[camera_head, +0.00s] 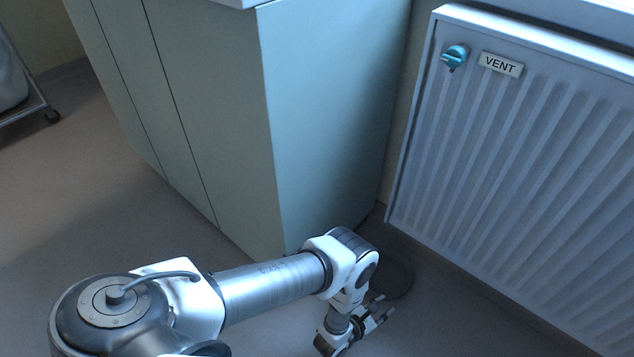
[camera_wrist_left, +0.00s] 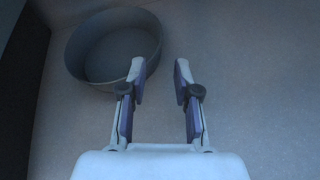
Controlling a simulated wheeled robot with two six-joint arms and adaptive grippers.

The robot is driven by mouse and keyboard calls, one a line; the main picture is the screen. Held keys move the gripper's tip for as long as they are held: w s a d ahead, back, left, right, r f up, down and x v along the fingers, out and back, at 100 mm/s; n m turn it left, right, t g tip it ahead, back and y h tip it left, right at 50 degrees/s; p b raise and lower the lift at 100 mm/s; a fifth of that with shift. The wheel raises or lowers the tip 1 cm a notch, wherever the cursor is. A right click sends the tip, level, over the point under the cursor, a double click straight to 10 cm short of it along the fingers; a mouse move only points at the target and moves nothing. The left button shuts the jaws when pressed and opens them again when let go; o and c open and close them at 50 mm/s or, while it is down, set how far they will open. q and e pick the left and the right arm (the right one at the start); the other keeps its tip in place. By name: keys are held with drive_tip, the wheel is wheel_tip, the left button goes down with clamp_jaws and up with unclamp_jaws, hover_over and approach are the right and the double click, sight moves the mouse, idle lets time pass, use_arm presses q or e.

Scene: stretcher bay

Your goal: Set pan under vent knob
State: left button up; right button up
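A teal vent knob (camera_head: 455,56) sits at the upper left of the white radiator, beside a "VENT" label (camera_head: 500,65). A dark round pan (camera_head: 398,272) is on the floor near the cabinet's corner and the radiator, partly hidden by my left arm. In the left wrist view the pan (camera_wrist_left: 88,80) is at the upper left, with its hollow inside showing. My left gripper (camera_head: 384,308) is low, in front of the pan. In the left wrist view the left gripper (camera_wrist_left: 160,72) is open with nothing between its fingers. My right gripper is not in view.
The ribbed white radiator (camera_head: 530,160) fills the right side. A pale green cabinet (camera_head: 325,120) stands left of it, with a narrow gap between. A wheeled frame (camera_head: 22,115) is at the far left. The floor (camera_head: 90,210) left of the cabinet is clear.

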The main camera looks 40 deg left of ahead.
use_arm(q)
drive_tip(key=s+a+r+m+g+y, duration=0.3)
drive_tip(key=s+a+m+g, duration=0.5)
drive_tip(key=m, duration=0.6)
drive_tip(key=s+a+r+m+g, duration=0.2)
drive_tip(key=s+r+m, duration=0.4)
drive_tip(key=s+m, duration=0.2)
drive_tip(key=s+a+r+m+g, duration=0.3)
drive_tip(key=s+r+m, duration=0.4)
drive_tip(key=s+m, duration=0.1)
drive_tip(key=shift+s+a+r+m+y, duration=0.2)
drive_tip(key=shift+s+a+m+y, duration=0.1)
drive_tip(key=shift+m, duration=0.1)
